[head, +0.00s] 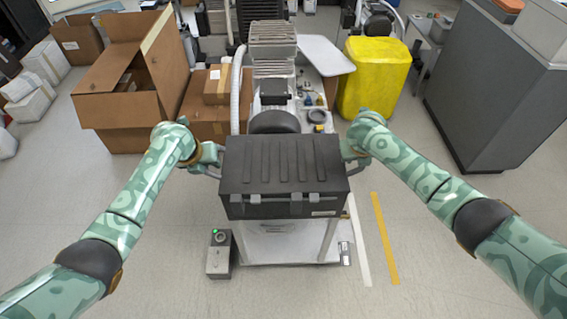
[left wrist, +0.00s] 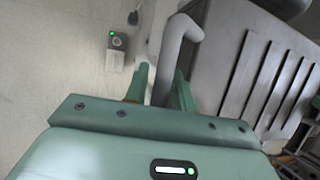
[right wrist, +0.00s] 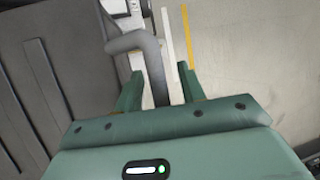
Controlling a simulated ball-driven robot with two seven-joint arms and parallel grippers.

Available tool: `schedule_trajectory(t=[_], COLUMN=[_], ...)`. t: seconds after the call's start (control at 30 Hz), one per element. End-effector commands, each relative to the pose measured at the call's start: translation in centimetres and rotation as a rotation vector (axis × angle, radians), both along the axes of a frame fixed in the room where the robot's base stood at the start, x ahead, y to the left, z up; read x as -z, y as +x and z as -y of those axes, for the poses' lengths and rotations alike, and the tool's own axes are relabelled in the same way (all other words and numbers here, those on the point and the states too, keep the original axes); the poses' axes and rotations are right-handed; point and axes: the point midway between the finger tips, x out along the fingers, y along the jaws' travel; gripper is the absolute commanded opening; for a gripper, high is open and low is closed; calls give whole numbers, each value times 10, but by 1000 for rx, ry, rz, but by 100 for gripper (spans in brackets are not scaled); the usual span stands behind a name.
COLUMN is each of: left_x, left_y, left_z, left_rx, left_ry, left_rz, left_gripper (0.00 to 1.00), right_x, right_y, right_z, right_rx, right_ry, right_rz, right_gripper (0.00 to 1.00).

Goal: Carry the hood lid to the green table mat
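The hood lid (head: 283,165) is a dark grey ribbed cover with a grip handle at each side. It is roughly level at the front of the compressor, between my two grippers. My left gripper (head: 208,160) has its fingers around the lid's left handle (left wrist: 168,62) and looks shut on it. No green table mat is in view.
The compressor's white frame (head: 285,245) stands below the lid. A small grey box with a green light (head: 219,254) is on the floor to its left. Cardboard boxes (head: 130,85) stand left, a yellow bin (head: 372,78) and grey cabinet (head: 495,85) right. The near floor is clear.

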Motion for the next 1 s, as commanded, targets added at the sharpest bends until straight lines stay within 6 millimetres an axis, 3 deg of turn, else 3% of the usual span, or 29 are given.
schedule_trajectory(t=[0.13,0.23,0.3,1.0], left_x=[0,0,0,0], left_y=[0,0,0,0], left_z=[0,0,0,0], left_rx=[0,0,0,0], left_ry=[0,0,0,0], left_rz=[0,0,0,-1], left_gripper=[25,0,0,0], right_x=[0,0,0,0], right_y=[0,0,0,0], right_z=[0,0,0,0], right_rx=[0,0,0,0], right_ry=[0,0,0,1], right_rz=[0,0,0,0], right_gripper=[40,12,0,0])
